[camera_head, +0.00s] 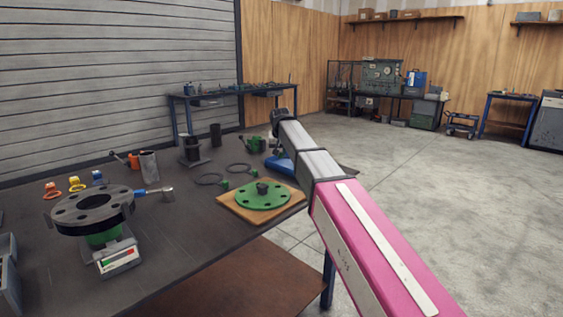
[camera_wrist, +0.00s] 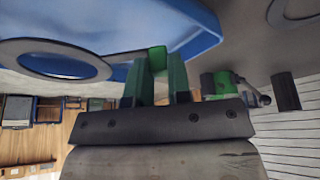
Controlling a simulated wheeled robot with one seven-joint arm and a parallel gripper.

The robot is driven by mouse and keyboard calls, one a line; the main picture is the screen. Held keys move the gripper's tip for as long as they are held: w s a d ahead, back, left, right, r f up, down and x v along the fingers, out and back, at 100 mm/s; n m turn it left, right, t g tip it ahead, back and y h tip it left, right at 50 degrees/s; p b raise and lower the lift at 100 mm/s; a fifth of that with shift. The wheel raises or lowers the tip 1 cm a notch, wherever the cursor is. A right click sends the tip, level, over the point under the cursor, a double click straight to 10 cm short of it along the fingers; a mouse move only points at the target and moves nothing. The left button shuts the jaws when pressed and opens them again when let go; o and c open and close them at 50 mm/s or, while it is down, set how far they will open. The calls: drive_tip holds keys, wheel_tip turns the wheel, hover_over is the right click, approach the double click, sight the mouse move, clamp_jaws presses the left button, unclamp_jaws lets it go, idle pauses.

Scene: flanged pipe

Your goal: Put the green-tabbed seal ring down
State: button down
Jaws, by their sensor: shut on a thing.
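My gripper (camera_wrist: 157,80) is shut on the green tab of a seal ring (camera_wrist: 62,43), which shows in the wrist view. The flat grey ring extends to the left of the fingers, in front of a blue tray (camera_wrist: 190,25). I cannot tell whether the ring touches the tray. In the head view the blue tray (camera_head: 279,165) is partly hidden behind my arm, and the held ring cannot be made out. Two more dark rings with green tabs lie flat on the table, one nearer (camera_head: 210,180) and one farther (camera_head: 238,168).
A green flange disc (camera_head: 262,196) lies on a wooden board beside the rings. A dark flange (camera_head: 92,212) stands on a green support at the left. Rings with orange (camera_head: 52,191), yellow and blue tabs are behind it. Dark cylinders (camera_head: 215,134) stand at the back.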

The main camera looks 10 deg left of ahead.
sight(281, 157)
drive_tip(key=shift+w+d+f, duration=0.15)
drive_tip(key=shift+f, duration=2.15)
drive_tip(key=c, duration=1.3)
unclamp_jaws()
drive_tip(key=shift+c, duration=0.2)
drive_tip(key=v, duration=1.2)
drive_tip(key=shift+r, duration=0.25)
